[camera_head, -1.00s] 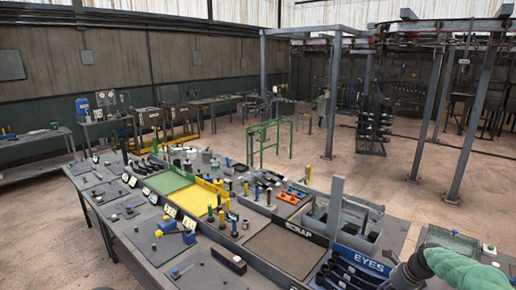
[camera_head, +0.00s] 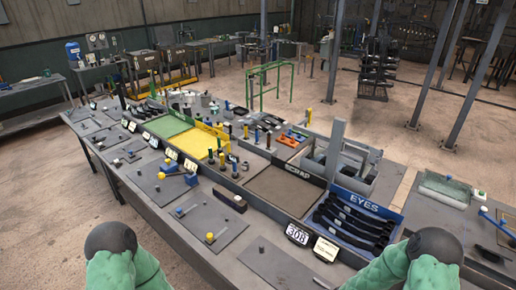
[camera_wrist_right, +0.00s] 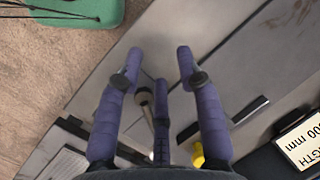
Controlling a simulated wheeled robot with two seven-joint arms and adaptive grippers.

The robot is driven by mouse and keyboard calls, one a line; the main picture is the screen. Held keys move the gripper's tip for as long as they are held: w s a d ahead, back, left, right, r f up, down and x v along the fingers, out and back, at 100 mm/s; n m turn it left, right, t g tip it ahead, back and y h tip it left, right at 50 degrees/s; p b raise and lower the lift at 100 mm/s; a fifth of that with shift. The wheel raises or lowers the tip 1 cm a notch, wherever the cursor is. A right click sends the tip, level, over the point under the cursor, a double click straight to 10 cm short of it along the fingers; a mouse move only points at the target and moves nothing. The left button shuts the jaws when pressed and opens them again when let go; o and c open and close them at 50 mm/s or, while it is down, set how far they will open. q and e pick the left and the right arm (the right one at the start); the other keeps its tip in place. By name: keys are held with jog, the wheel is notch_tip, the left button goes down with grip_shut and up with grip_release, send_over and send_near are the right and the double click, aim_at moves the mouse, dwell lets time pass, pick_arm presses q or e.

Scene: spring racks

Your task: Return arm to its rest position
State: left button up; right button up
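My right gripper (camera_wrist_right: 158,60) shows in the right wrist view. Its purple fingers are spread apart with nothing between them, and grey table panels lie beneath. In the head view my two green-sleeved arms come in at the bottom, the left arm (camera_head: 112,262) at lower left and the right arm (camera_head: 415,268) at lower right. Neither gripper can be made out in the head view. My left gripper is out of view.
The long grey workbench (camera_head: 170,222) carries a green tray (camera_head: 165,127), a yellow tray (camera_head: 196,142), a SCRAP tray (camera_head: 285,190) and a blue EYES bin (camera_head: 360,215) of dark springs. A yellow knob (camera_wrist_right: 197,155) and a length sign (camera_wrist_right: 303,140) lie near my right gripper.

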jog(key=s+a+f+n, duration=0.1)
jog(key=s+a+n, duration=0.3)
jog(key=s, duration=0.3)
jog(key=s+a+n, duration=0.3)
jog(key=s, duration=0.4)
jog(key=d+b+x, duration=0.2)
jog(key=b+x, duration=0.7)
jog(key=b, duration=0.1)
jog(key=w+d+f+b+x, duration=0.1)
jog(key=d+b+x, duration=0.1)
jog(key=b+x, duration=0.7)
jog(key=shift+f+n+b, duration=0.3)
jog(key=shift+n+b, duration=0.1)
jog(key=shift+b, duration=0.05)
jog(key=shift+d, duration=0.1)
